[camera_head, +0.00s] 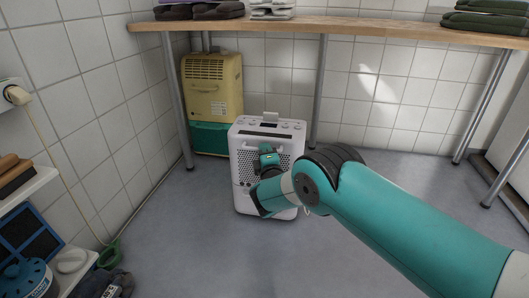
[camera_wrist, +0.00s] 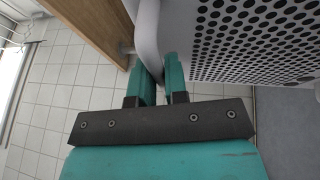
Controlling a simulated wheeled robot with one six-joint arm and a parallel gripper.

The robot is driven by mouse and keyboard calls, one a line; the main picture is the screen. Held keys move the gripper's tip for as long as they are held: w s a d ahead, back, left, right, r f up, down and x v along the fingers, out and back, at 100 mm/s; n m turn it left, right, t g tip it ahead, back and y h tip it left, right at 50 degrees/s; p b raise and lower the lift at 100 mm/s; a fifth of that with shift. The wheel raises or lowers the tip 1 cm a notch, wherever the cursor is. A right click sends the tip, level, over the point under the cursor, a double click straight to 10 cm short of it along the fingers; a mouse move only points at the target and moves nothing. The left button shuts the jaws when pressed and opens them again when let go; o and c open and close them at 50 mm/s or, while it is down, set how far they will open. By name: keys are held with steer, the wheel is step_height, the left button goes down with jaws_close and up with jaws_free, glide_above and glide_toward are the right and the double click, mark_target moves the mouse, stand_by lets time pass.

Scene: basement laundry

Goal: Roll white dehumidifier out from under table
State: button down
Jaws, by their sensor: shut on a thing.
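The white dehumidifier (camera_head: 284,131) stands upright on the grey floor in the head view, at the front edge of the table (camera_head: 350,27) and partly in front of it. It has a control panel on top and a perforated front grille, which shows large in the wrist view (camera_wrist: 250,40). My gripper (camera_head: 267,160) is at its front. In the wrist view my gripper's teal fingers (camera_wrist: 161,75) are closed around a white bar-like handle (camera_wrist: 148,38) on the dehumidifier. My arm hides part of its lower front.
A yellow and green unit (camera_head: 212,90) stands behind, under the table's left end. Metal table legs (camera_head: 319,90) rise near the dehumidifier. A cord (camera_head: 58,165) hangs along the left wall to a green item (camera_head: 110,254). Shelves (camera_head: 25,195) are at left. Floor in front is clear.

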steer(key=shift+a+f, duration=0.1)
steer(key=c, duration=1.3)
jaws_free()
steer(key=shift+o, duration=0.7)
steer(key=p+v, duration=1.7)
steer(key=p, duration=0.3)
steer(key=shift+s+d, duration=0.2)
